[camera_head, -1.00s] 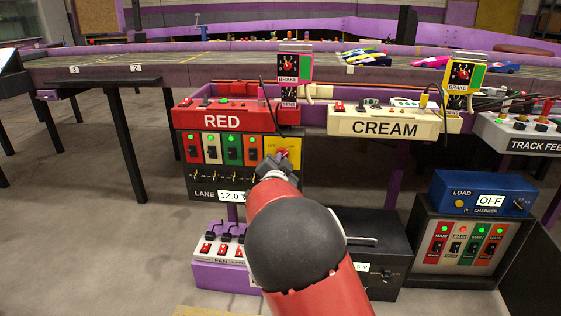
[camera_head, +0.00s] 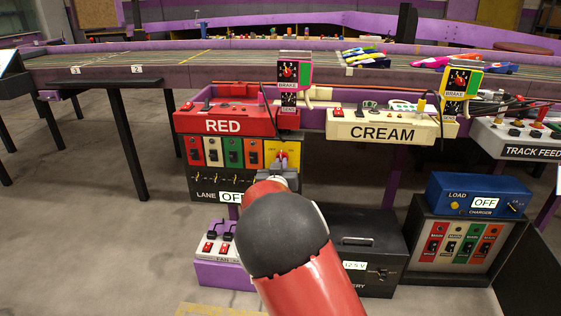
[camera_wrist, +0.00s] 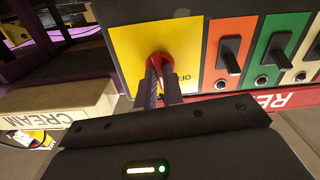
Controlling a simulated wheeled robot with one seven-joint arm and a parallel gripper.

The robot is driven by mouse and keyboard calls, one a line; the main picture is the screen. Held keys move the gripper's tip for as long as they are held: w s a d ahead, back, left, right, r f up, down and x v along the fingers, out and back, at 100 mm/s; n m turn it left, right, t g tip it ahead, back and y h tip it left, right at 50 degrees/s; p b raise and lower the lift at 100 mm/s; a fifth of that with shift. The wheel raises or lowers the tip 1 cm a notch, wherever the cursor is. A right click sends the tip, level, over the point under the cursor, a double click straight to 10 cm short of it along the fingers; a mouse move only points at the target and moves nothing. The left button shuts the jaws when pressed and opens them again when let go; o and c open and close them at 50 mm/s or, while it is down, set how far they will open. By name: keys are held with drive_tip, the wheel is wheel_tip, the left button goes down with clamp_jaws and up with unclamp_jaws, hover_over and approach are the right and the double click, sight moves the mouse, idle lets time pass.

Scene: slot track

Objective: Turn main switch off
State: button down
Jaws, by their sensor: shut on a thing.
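The main switch is a red knob (camera_head: 282,158) on a yellow plate (camera_head: 270,151) at the right end of the lane panel, under the red box. My gripper (camera_head: 283,170) is at the knob from the front, with my arm hiding part of the panel. In the wrist view, the fingers (camera_wrist: 162,82) are shut on the red knob (camera_wrist: 159,60), in front of the yellow plate (camera_wrist: 183,35). Part of the label beside the knob is readable as "OF". The lane display (camera_head: 231,196) reads "OF", its right part hidden by my arm. The lane panel's lamps are dark.
Switches on white, green and orange plates (camera_head: 234,152) sit left of the knob. The cream box (camera_head: 383,127) is to the right. Below are a purple fan box (camera_head: 222,273), a black battery box (camera_head: 367,250) and a blue charger (camera_head: 480,194) reading OFF.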

drive_tip(key=shift+n+p, duration=1.7)
drive_tip(key=shift+n, duration=2.1)
drive_tip(key=c, duration=1.5)
unclamp_jaws()
drive_tip(key=s, duration=0.8)
drive_tip(key=shift+a, duration=0.15)
